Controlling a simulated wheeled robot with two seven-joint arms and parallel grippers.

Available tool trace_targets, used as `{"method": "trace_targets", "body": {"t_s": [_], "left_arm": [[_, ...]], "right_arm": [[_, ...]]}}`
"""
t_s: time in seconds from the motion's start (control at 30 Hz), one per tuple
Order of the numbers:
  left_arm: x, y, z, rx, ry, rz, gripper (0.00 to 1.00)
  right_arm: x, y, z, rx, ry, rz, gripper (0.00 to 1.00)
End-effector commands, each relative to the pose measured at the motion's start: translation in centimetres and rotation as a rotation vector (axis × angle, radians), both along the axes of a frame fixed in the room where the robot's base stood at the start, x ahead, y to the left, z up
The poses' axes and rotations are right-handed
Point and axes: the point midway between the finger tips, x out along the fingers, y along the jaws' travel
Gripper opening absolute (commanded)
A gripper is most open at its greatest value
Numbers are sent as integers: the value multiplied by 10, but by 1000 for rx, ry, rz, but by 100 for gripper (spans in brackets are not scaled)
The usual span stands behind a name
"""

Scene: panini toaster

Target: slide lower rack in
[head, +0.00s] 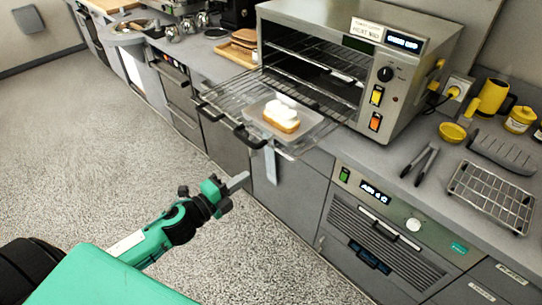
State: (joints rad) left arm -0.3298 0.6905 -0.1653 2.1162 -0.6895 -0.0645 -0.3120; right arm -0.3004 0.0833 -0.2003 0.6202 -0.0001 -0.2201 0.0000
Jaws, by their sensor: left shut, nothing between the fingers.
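The steel toaster oven (410,95) stands on the counter at the upper right. Its lower rack (233,97) is pulled out past the counter's front edge, with black handles at its front. A pale tray (313,123) with a piece of bread topped in white (281,118) sits on the rack. The upper rack (345,58) shows inside the oven. My left gripper (240,181) is shut and empty, below and in front of the rack's front, apart from it. My right gripper is not in view.
Tongs (420,163), a wire cooling rack (490,197) and yellow containers (490,98) stand on the counter at the right. A board with bread slices (243,42) lies left of the oven. The floor (90,130) at the left is clear.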

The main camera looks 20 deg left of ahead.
Motion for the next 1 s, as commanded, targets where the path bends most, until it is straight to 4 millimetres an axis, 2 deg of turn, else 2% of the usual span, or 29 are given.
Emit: {"method": "trace_targets", "body": {"t_s": [0.7, 1.0], "left_arm": [[93, -38, 3, -3, 1, 1, 0], [108, -44, 0, -2, 1, 0, 0]], "right_arm": [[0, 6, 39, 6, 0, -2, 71], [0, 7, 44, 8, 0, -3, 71]]}}
